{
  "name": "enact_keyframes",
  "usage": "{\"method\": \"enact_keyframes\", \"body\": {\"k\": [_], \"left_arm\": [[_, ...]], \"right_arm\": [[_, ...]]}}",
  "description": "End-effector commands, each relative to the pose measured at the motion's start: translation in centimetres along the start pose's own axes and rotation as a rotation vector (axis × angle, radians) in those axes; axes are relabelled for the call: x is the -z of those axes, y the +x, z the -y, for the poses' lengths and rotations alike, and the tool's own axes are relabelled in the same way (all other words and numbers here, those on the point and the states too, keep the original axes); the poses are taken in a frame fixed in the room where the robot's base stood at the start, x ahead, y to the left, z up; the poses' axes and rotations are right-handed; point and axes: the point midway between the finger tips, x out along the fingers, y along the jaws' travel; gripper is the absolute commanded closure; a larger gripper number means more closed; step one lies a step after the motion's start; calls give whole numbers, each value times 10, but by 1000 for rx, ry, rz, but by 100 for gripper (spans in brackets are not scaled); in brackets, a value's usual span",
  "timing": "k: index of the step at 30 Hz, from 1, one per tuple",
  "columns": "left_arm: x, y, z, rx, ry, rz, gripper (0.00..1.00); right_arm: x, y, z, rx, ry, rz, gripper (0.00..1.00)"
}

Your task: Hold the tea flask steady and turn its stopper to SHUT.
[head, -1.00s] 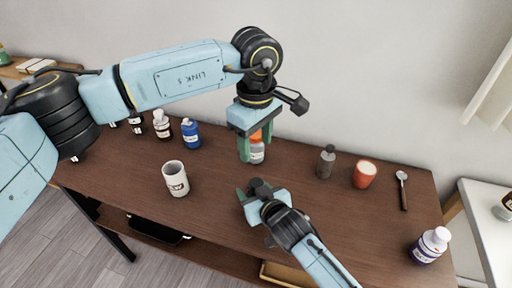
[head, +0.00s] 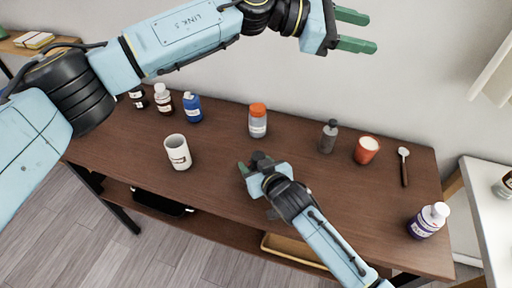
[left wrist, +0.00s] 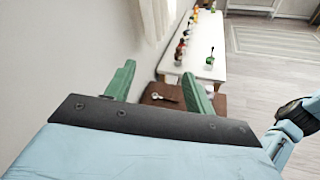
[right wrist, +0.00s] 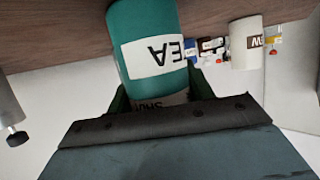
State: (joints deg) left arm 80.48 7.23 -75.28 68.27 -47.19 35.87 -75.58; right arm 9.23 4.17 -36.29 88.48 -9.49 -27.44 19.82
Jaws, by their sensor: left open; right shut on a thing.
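The tea flask (right wrist: 150,25) is a teal cylinder with a white TEA label, upside down in the right wrist view. A second label near my gripper reads something like SHUT, partly cut off. My left gripper (head: 366,32) is open and empty, high at the upper right, well away from the flask.
An orange-capped jar (head: 257,124) stands behind the flask. A white mug (head: 177,152) and blue bottle (head: 192,108) are to the left. A grey bottle (head: 328,136), red cup (head: 367,150), spoon (head: 404,168) and purple-labelled bottle (head: 428,221) are to the right. Bare tabletop lies between.

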Motion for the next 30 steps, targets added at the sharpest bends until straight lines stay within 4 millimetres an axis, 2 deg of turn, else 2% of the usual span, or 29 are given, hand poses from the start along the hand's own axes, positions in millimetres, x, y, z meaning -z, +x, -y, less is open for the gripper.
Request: {"method": "enact_keyframes", "body": {"k": [4,8,12,16,19,23,26,30], "left_arm": [[-25,-13,-59,-258,-161,173,46],[-27,-37,-111,-496,-325,275,46],[-6,-71,-158,-749,-530,326,46],[30,-102,-186,-970,-740,316,46],[67,-124,-196,-1124,-915,268,46],[119,-147,-189,-1289,-1156,154,46],[157,-158,-171,-1381,-1348,27,46],[199,-165,-128,-1445,-1616,-206,46]], "right_arm": [[-1,0,0,0,0,1,74],[-1,0,0,0,0,1,74],[0,0,0,0,0,1,74],[0,0,0,0,0,1,74],[0,0,0,0,0,1,74],[0,0,0,0,0,1,74],[0,0,0,0,0,1,74],[0,0,0,0,0,1,74]]}}
